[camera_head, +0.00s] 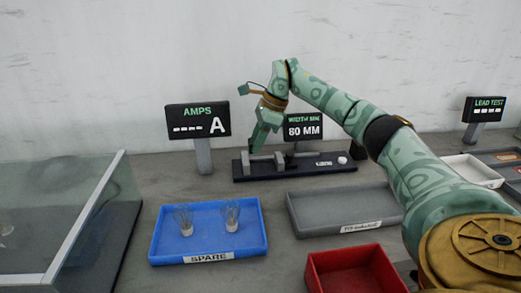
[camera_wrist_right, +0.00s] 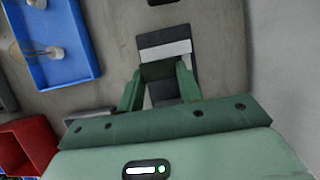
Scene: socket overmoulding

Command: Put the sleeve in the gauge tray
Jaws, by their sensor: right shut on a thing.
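My right gripper (camera_head: 262,146) is low over the left part of a long dark gauge (camera_head: 320,170), between or at its upright grey blocks. In the right wrist view the gripper (camera_wrist_right: 162,72) has its green fingers close on a grey block of the gauge; a light grey bar (camera_wrist_right: 164,50) lies just beyond the tips. The held part is mostly hidden by the fingers. I cannot make out a sleeve. A grey tray (camera_head: 300,222) with a white label, too small to read surely, stands in front of the gauge. My left gripper is not in view.
A red bin (camera_head: 318,283) is at the front. A glass-walled case (camera_head: 60,215) stands left. AMPS (camera_head: 198,120) and 80 MM (camera_head: 303,130) displays stand behind. A white tray (camera_head: 473,170) is right.

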